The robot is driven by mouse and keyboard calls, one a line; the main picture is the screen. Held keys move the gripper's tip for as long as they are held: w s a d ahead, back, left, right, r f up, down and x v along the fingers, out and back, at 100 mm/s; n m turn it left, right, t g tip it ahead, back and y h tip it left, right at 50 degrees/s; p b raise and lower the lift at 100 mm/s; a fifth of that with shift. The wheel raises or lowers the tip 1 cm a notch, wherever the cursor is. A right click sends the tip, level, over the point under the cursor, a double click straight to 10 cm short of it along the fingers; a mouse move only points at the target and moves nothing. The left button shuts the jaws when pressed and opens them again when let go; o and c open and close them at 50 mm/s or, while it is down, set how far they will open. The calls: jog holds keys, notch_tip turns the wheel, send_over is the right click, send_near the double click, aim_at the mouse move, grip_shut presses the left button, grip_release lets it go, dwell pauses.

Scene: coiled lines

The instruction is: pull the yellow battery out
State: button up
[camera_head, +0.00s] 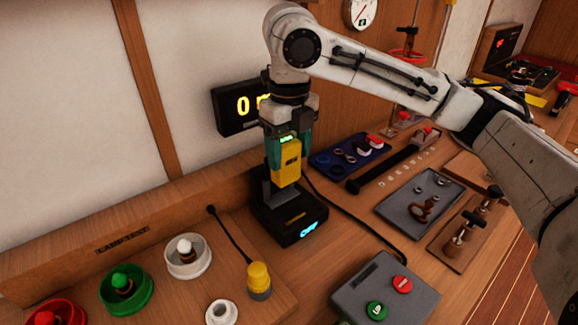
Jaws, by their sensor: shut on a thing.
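The yellow battery (286,165) stands upright at the black charger dock (283,224) near the middle of the view. Green lights show at its top. My gripper (287,150) points down from above, with its teal fingers on both sides of the battery's upper part, shut on it. The battery's lower end is at the dock's dark upright part; I cannot tell how deep it sits. The dock has a lit blue display on its front.
A black display (232,108) with yellow digits is on the wall behind. A grey box (384,292) with red and green buttons stands in front right. Red, green and white dishes, with a yellow-topped plug (259,278), are front left. Blue and grey trays lie right. A black cable crosses the bench.

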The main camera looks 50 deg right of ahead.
notch_tip(320, 180, up, 4)
jog(key=shift+r, duration=0.15)
jog(key=shift+r+p, duration=0.8)
jog(key=shift+p, duration=0.25)
